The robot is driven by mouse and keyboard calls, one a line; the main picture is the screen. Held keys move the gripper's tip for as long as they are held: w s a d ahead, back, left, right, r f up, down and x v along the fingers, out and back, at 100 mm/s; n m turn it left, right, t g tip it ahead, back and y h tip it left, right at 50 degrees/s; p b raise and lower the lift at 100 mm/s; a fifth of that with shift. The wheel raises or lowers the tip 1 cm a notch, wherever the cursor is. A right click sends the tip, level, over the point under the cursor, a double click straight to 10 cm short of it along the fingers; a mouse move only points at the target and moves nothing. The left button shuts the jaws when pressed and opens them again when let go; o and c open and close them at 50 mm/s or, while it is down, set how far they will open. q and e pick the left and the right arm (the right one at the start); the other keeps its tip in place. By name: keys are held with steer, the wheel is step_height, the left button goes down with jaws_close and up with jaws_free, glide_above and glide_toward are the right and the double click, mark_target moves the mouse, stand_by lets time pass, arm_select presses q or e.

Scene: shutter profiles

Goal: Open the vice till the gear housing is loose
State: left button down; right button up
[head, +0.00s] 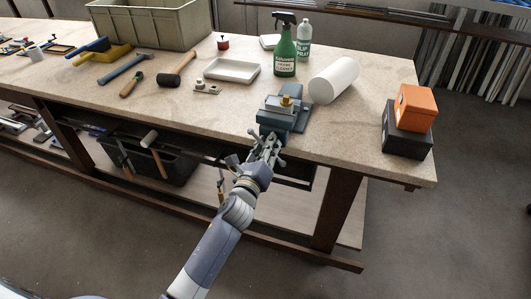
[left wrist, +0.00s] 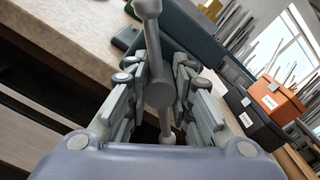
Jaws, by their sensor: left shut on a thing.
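The blue-grey vice (head: 272,118) is mounted at the front edge of the workbench. A small part with a brass-coloured top, which looks like the gear housing (head: 286,101), sits at the vice jaws; I cannot tell whether it is gripped tightly. My left gripper (head: 268,149) is at the front of the vice, shut on the vice handle (left wrist: 160,95). In the left wrist view, the fingers of the left gripper (left wrist: 159,82) are on both sides of the handle's hub, and its ball-ended bar stands nearly upright, slightly tilted. My right gripper is not in view.
A white roll (head: 333,80), a green spray bottle (head: 285,52) and a white tray (head: 232,71) stand behind the vice. Orange (head: 416,107) and dark boxes (head: 406,138) are stacked to the right. A mallet (head: 175,72) lies left.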

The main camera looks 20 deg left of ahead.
arm_select(q)
steer(key=shift+n, duration=1)
steer(key=n, duration=0.4)
steer(key=shift+r+n, duration=0.1)
steer(key=shift+n, duration=0.2)
steer(key=n+p, duration=0.1)
steer(key=n, duration=0.8)
steer(key=shift+a+n+p, duration=0.1)
steer(key=shift+n+p, duration=0.25)
steer(key=shift+n, duration=0.05)
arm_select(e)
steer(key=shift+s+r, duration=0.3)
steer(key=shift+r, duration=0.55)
